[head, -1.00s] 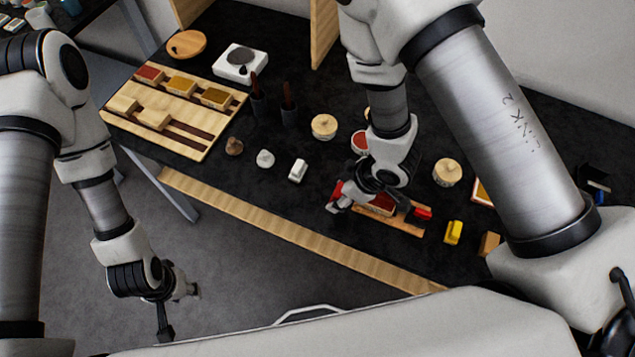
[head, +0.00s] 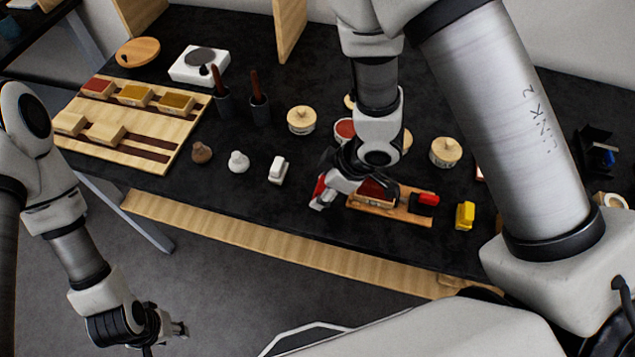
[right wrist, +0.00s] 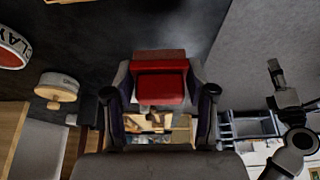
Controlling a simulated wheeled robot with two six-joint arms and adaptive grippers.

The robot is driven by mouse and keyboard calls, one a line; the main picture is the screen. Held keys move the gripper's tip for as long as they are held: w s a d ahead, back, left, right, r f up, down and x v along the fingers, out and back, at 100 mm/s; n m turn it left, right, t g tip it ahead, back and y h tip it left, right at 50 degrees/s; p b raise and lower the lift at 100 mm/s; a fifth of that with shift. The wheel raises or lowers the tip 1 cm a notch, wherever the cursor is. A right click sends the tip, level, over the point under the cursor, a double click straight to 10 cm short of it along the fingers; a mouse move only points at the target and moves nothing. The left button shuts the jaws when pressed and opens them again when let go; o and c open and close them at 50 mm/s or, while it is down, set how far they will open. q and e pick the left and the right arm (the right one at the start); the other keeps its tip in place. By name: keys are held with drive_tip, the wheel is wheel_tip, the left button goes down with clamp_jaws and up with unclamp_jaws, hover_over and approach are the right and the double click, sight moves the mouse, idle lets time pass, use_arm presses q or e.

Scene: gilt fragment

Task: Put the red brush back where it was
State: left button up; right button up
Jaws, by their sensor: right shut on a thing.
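The red brush (right wrist: 162,85) is between the two fingers of my right gripper (right wrist: 163,100) in the right wrist view, and the fingers are shut on it. In the head view, my right gripper (head: 325,190) is low over the front of the black table, and a red part of the brush (head: 318,188) shows at its tip. Beside it, a small wooden tray (head: 405,215) holds a dark red block (head: 372,189) and a red-and-black piece (head: 425,199). My left gripper (head: 165,338) is open and empty, off the table's front at lower left.
A wooden rack (head: 125,148) with several coloured blocks lies at left. Two dark cups (head: 260,112) with brown handles stand behind small brown and white knobs (head: 238,162). A white block (head: 278,170) is left of my right gripper. Round lidded tins (head: 445,152) and a yellow block (head: 465,215) stand at right.

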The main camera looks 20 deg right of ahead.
drive_tip(key=p, duration=0.2)
hover_over(312, 183)
drive_tip(key=s+d, duration=0.1)
drive_tip(key=shift+f, duration=0.15)
wheel_tip(312, 183, down, 4)
drive_tip(key=shift+r, duration=0.25)
use_arm(q)
wheel_tip(312, 183, up, 2)
drive_tip(key=shift+w+r, duration=0.1)
drive_tip(key=shift+r, duration=0.1)
use_arm(e)
drive_tip(key=shift+f, duration=0.1)
use_arm(q)
drive_tip(key=shift+f+b, duration=0.1)
drive_tip(key=shift+b, duration=0.2)
use_arm(e)
drive_tip(key=o, duration=1.2)
